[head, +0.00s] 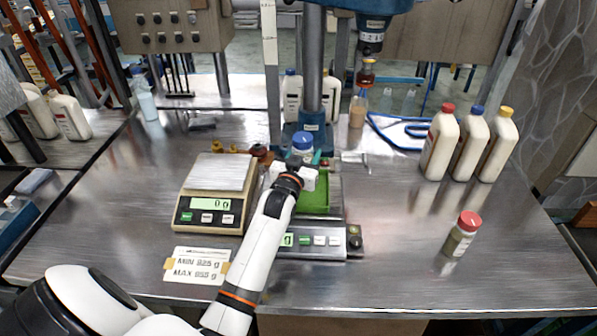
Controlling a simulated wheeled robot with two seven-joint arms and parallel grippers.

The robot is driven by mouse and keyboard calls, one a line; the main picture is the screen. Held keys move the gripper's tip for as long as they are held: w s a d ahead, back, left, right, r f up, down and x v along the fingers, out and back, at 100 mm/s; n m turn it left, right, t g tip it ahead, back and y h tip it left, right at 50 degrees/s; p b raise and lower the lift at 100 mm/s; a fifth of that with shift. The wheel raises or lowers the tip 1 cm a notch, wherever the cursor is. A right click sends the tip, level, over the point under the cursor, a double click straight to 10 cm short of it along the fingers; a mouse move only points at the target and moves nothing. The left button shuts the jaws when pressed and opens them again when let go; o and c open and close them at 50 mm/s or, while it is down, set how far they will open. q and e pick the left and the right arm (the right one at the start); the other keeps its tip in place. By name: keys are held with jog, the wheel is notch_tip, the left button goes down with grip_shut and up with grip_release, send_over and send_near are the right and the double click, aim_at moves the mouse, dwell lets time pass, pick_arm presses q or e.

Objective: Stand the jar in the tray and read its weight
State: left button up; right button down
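A jar with a blue lid (302,142) stands upright at the middle of the table, beyond the green tray. My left gripper (302,160) is right at this jar, its fingertips beside the body below the lid. The gripper hides the jar's lower part, so I cannot tell whether it is shut on it. The green tray (318,203) lies on the right-hand scale (325,241), partly behind my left arm. That scale's display is mostly covered; only a "g" shows. My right gripper is out of view.
A beige scale (215,195) on the left reads 0 g. A card (195,266) says MIN 925 g, MAX 955 g, digits blurry. A red-lidded jar (462,234) stands at the right. Several white bottles (470,148) stand behind it.

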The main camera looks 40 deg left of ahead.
pick_arm(q)
jog(key=shift+f, duration=0.85)
notch_tip(320, 180, down, 4)
jog(key=shift+r, duration=0.25)
jog(key=o, duration=0.6)
jog(key=shift+f, duration=0.2)
jog(key=o, duration=0.5)
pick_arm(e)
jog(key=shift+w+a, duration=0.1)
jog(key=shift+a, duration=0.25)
pick_arm(q)
jog(key=shift+r, duration=0.15)
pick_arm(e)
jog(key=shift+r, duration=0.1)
